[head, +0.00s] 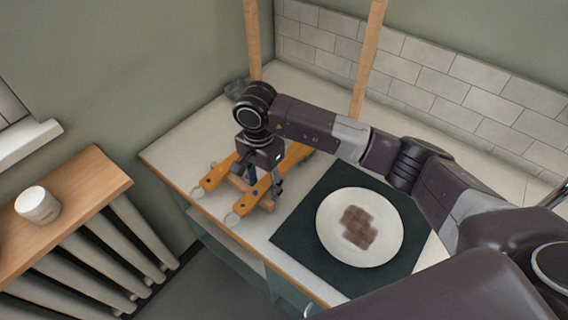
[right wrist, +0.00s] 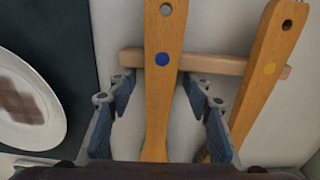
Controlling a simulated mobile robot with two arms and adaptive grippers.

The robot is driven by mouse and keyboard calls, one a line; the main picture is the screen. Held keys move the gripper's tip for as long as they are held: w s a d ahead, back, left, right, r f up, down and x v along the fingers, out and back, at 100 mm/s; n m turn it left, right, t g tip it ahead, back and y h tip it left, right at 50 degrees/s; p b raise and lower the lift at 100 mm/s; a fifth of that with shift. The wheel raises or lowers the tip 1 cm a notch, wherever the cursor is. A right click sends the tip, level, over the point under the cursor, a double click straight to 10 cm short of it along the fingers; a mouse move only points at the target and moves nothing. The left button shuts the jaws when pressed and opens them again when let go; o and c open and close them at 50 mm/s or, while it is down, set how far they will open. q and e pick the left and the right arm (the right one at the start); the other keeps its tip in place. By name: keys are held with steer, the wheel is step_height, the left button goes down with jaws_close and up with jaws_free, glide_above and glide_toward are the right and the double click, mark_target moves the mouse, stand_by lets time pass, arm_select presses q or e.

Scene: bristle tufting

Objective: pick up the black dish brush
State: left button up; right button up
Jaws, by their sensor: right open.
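Two wooden brush handles lie side by side on the counter, propped on a wooden bar (right wrist: 134,62). The handle with a blue dot (right wrist: 163,30) also shows in the head view (head: 251,199). The handle with a yellow dot (right wrist: 272,50) lies beside it, and in the head view it is the left one (head: 215,176). The brush heads are hidden, so I cannot tell which brush is black. My right gripper (head: 261,178) is open above the blue-dotted handle, its fingers on either side of it. My left gripper is not in view.
A white plate (head: 335,242) with a brown patch stands on a dark mat (head: 290,238) right of the handles. Wooden posts (head: 368,55) rise at the back of the counter (head: 185,143). A white cup (head: 38,206) stands on a wooden shelf at left.

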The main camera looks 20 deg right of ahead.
jaws_close()
stand_by(0.3)
